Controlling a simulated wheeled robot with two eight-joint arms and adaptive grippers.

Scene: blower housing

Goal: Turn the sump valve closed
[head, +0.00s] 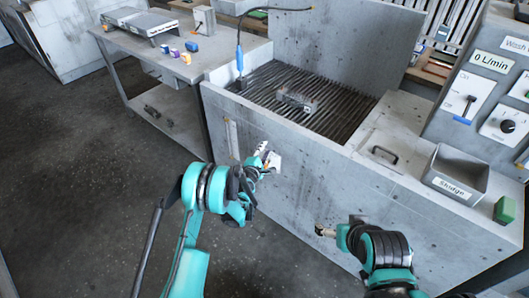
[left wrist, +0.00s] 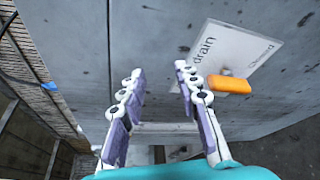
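A white plate lettered "drain" (left wrist: 237,48) is on the grey front wall of the housing; its smaller text is hard to read. An orange handle (left wrist: 230,84) lies over the plate's lower edge in the left wrist view. My left gripper (left wrist: 158,72) is open, its fingers apart with nothing between them. The handle is just right of the right finger, outside the gap; I cannot tell whether they touch. In the head view my left gripper (head: 265,153) is at the plate (head: 275,162) and hides much of it. My right gripper (head: 325,231) is before the wall; its fingers are unclear.
The housing has a slatted grate (head: 310,100) on top and a handled lid (head: 384,155). A sludge bin (head: 455,175), a green block (head: 504,210) and a control panel (head: 485,95) are on the right. A side table (head: 185,75) stands at left. The floor at left is clear.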

